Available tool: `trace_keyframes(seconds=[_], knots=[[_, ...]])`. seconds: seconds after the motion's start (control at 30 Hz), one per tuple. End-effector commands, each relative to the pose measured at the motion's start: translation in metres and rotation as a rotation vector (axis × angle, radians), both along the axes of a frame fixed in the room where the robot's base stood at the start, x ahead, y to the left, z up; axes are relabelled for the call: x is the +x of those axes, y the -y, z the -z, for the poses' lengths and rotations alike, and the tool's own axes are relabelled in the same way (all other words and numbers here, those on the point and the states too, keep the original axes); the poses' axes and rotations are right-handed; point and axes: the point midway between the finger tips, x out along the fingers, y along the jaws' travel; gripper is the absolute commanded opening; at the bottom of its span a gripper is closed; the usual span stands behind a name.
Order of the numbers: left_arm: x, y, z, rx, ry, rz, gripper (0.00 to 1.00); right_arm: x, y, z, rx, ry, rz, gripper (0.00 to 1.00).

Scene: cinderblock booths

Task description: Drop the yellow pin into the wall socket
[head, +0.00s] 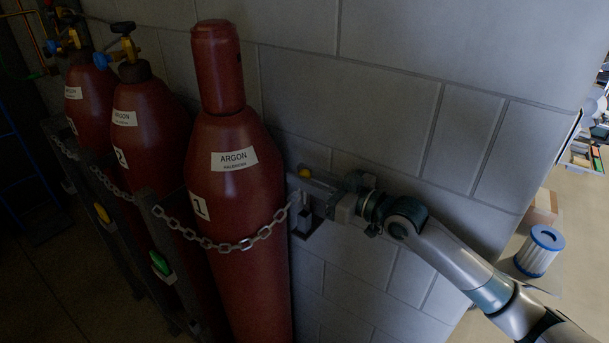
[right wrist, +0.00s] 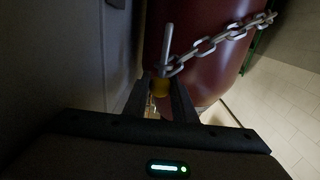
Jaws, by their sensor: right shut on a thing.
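The yellow pin (head: 305,172) shows as a small yellow head at the right gripper's tips, beside the front red cylinder. In the right wrist view its yellow part (right wrist: 160,84) is between the fingertips, and a thin grey shaft (right wrist: 168,45) rises from it. My right gripper (head: 307,181) is shut on the pin. A metal bracket (head: 304,221) on the block wall, just below the gripper, looks like the wall socket; its opening cannot be made out. The chain (head: 247,243) runs across the front cylinder up to this bracket area. My left gripper is not in view.
Red argon cylinders (head: 235,190) stand in a row along the wall, behind chains and a dark rack. A yellow piece (head: 102,212) and a green piece (head: 160,262) are on the rack. A blue-and-white filter (head: 540,251) and cardboard box (head: 541,207) stand at right.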

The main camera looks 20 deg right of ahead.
Motion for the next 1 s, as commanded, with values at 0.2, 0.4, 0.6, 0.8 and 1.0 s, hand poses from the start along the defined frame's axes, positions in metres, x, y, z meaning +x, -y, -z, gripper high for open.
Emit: trace_keyframes(seconds=[0.2,0.4,0.6,0.8,1.0], knots=[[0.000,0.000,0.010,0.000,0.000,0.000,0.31,0.000,0.000,0.011,0.001,0.001,0.000,0.03],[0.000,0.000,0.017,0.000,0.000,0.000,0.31,0.000,0.000,0.019,0.001,0.000,0.000,0.03],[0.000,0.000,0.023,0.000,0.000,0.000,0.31,0.000,0.000,0.027,0.001,0.000,0.000,0.03],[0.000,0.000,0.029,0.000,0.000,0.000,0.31,0.000,0.000,0.035,0.000,0.000,0.000,0.03],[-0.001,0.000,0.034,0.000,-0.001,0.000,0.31,0.000,0.000,0.043,0.000,0.000,0.000,0.03]])
